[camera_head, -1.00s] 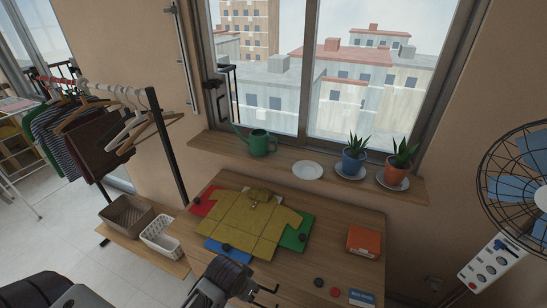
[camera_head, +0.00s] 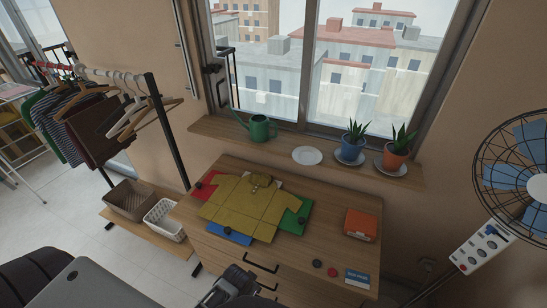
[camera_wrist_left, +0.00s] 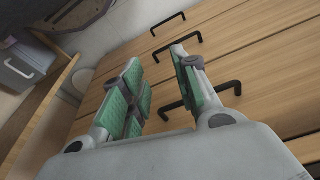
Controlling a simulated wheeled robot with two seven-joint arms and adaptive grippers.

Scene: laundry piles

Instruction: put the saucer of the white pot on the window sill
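A white saucer (camera_head: 307,155) lies empty on the wooden window sill (camera_head: 285,142). A blue pot (camera_head: 352,145) with a spiky plant stands on another saucer (camera_head: 348,159) to its right. An orange pot (camera_head: 397,151) with a similar plant stands on a third saucer (camera_head: 390,168) at the far right of the sill. I see no white pot. My left gripper (camera_head: 236,284) is low in front of the table, away from the sill. In the left wrist view its green-padded fingers (camera_wrist_left: 160,92) are apart with nothing between them. My right gripper is out of view.
A green watering can (camera_head: 260,129) stands left on the sill. A yellow shirt (camera_head: 245,206) lies over coloured boards on the wooden table (camera_head: 335,190). An orange box (camera_head: 361,225) sits at right. Drawer handles (camera_wrist_left: 187,40) face my left gripper. A fan (camera_head: 520,180) stands far right.

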